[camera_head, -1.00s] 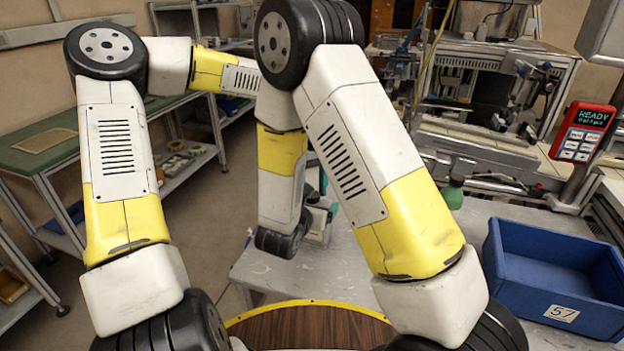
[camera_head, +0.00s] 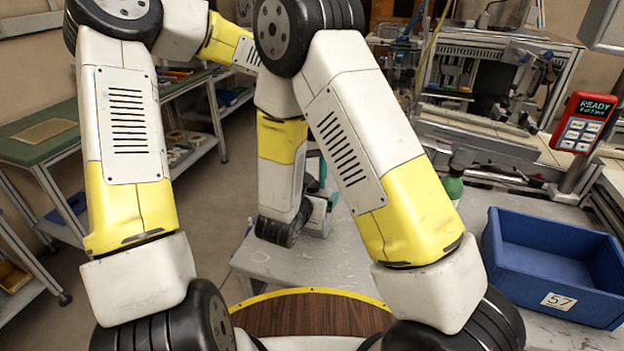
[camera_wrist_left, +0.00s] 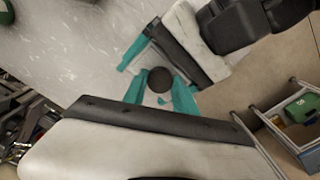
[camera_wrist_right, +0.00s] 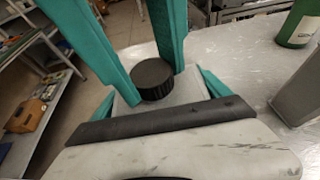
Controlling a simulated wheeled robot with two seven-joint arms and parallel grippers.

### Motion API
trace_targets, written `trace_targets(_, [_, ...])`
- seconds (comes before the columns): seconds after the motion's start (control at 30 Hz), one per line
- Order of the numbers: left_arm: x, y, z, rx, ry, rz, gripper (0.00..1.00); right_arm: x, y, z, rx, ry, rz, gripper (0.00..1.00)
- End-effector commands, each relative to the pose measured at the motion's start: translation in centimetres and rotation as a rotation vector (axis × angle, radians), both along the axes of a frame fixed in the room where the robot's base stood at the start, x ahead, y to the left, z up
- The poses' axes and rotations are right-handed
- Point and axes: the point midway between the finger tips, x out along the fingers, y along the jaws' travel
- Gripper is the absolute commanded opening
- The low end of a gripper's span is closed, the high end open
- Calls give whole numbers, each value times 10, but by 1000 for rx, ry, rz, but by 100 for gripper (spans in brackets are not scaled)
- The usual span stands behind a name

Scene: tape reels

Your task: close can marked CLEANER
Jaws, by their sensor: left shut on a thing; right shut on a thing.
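A pale can (camera_wrist_right: 188,90) with a round black ribbed cap (camera_wrist_right: 152,80) shows in the right wrist view. The cap also shows from above in the left wrist view (camera_wrist_left: 160,80). My left gripper (camera_wrist_left: 160,88) has its teal fingers shut on either side of the cap. My right gripper (camera_wrist_right: 157,98) is shut on the can's body, below the cap. The cap sits at the can's top; I cannot tell how tight it is. No CLEANER marking is readable. In the head view my arms hide the can and most of both grippers.
A blue bin (camera_head: 556,302) marked 57 stands at the right of the grey table. A green bottle (camera_head: 453,186) stands behind my right arm. A round wooden board (camera_head: 312,315) with a yellow rim lies in front. A green-topped bench (camera_head: 60,135) is at left.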

Motion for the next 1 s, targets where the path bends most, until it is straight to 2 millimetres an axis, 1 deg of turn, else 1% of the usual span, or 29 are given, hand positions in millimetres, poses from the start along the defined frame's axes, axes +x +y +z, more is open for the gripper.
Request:
trace_targets(0.03, [-2,0,1,0,-2,-59,0,1,1,1,-1,-3,2,0])
trace_targets(0.17, [-1,1,1,-9,-2,-277,0,1,1,1,0,-3,2,0])
trace_targets(0.37, [0,0,1,-9,-2,-685,0,1,1,1,1,-3,1,0])
trace_targets(0.77, [0,0,1,-8,0,-1563,0,1,1,1,1,-2,1,0])
trace_targets(1.0, [0,0,1,-6,2,-2104,0,1,1,1,1,-2,1,0])
